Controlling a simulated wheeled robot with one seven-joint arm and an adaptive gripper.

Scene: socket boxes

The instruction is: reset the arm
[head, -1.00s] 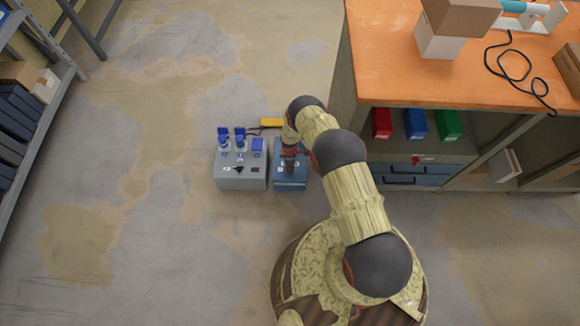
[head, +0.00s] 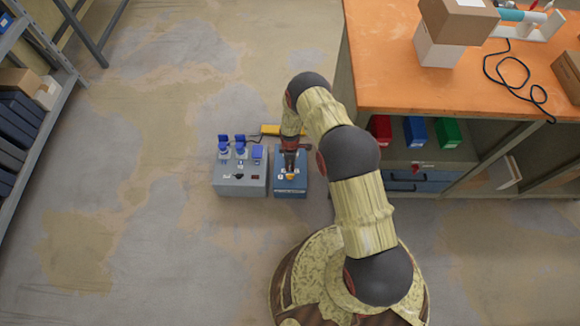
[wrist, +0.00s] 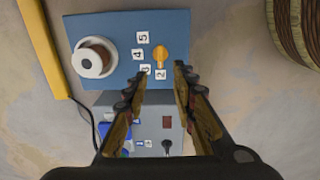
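My gripper (wrist: 158,75) points down in the wrist view with its two fingers apart and nothing between them. In the head view my gripper (head: 290,155) is above the blue box (head: 290,185). The blue box also shows in the wrist view (wrist: 115,32), with a yellow knob (wrist: 160,55), several number labels and a round white-and-brown socket (wrist: 93,57) on its top. The yellow knob lies just beyond the fingertips; the fingers look apart from it. The grey box (head: 240,185) stands left of the blue box, with blue sockets or plugs on top.
A yellow bar (head: 270,129) lies on the floor behind the boxes, with a black cable. The orange-topped workbench (head: 390,70) stands to the right, holding red, blue and green bins. A shelf (head: 40,60) stands at the far left. The floor left and front is clear.

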